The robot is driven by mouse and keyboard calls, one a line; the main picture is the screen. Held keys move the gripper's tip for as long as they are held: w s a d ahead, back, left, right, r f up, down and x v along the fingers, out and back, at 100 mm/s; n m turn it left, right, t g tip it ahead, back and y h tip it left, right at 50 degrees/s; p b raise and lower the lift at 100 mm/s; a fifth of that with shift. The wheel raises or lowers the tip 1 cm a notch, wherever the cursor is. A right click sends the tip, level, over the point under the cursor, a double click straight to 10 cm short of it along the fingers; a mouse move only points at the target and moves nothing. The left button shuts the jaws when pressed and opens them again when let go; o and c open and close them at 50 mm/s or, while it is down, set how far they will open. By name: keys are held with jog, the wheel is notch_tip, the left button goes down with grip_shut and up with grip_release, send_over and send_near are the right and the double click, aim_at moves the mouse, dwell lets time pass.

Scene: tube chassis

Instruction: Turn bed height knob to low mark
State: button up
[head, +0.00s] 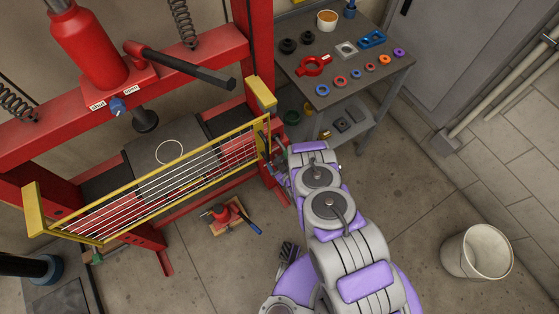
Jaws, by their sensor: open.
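A red press frame (188,62) stands at the left with a dark bed (170,140) behind a yellow-framed mesh guard (160,180). I cannot make out a bed height knob or a low mark. A small blue knob (117,104) sits under the red cylinder, between two white labels; these appear to belong to the cylinder. My gripper (279,168) is small in the picture, at the right end of the guard, beside the press's right post. It looks open, with nothing seen in it. My own arm hides part of the area around it.
A grey cart (330,92) with several coloured rings and parts stands behind and right of my arm. A small red jack (218,212) lies on the floor in front of the press. A white bucket (477,252) stands at the right; the floor between is clear.

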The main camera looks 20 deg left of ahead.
jog(key=p+v, duration=0.2)
jog(key=v, duration=1.5)
jog(key=shift+p, duration=0.4)
jog(key=shift+s+d, duration=0.1)
jog(key=shift+s, duration=0.1)
